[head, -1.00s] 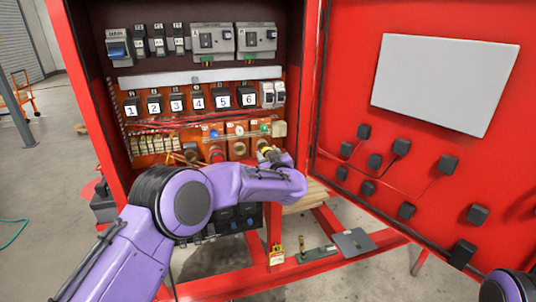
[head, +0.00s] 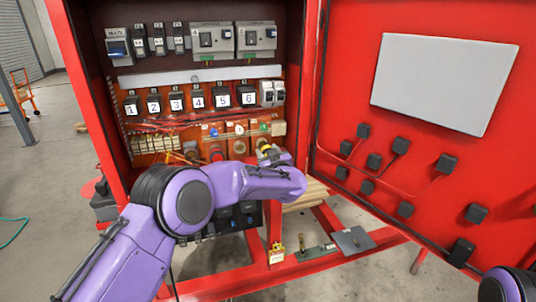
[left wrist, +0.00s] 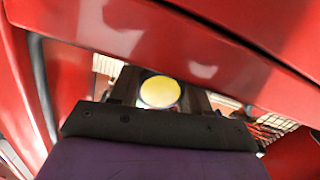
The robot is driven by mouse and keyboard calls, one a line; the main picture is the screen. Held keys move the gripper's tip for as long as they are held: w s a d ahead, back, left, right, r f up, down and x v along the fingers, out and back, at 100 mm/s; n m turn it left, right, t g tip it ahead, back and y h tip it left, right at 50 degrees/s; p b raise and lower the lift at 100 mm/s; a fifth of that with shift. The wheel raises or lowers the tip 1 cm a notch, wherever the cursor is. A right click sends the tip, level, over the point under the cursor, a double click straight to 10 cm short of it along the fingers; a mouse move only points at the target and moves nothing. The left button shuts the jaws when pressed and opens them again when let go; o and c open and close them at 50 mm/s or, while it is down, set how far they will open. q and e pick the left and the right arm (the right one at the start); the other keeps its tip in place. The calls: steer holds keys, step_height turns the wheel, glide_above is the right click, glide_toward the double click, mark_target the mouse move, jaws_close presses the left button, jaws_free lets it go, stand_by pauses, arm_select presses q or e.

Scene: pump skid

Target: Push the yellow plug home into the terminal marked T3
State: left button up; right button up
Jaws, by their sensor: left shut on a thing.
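My left gripper (head: 272,155) is at the lower right of the open cabinet, at the right end of a row of round terminals. It is shut on the yellow plug (head: 264,148), which is only partly visible there. In the left wrist view the plug shows as a round yellow face (left wrist: 160,92) between the dark fingers. The plug's front end and the terminal before it are hidden, so I cannot tell how far in it sits. The terminal markings are too small to read, so I cannot pick out T3. My right gripper is out of view.
The red cabinet door (head: 345,110) stands open at the right with several black boxes and wires. Numbered breakers (head: 198,98) sit above the terminals. A red frame rail (head: 300,268) runs below, with a grey plate (head: 352,240) on it.

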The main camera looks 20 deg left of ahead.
arm_select(q)
steer(key=shift+x, duration=1.7)
steer(key=o, duration=1.2)
steer(key=shift+r, duration=0.1)
steer(key=shift+b, duration=0.3)
steer(key=shift+s+d, duration=0.25)
steer(key=shift+s, duration=0.05)
steer(key=b+v, duration=0.3)
steer(key=v, duration=0.6)
steer(key=shift+s, duration=0.35)
steer(key=shift+d, duration=0.1)
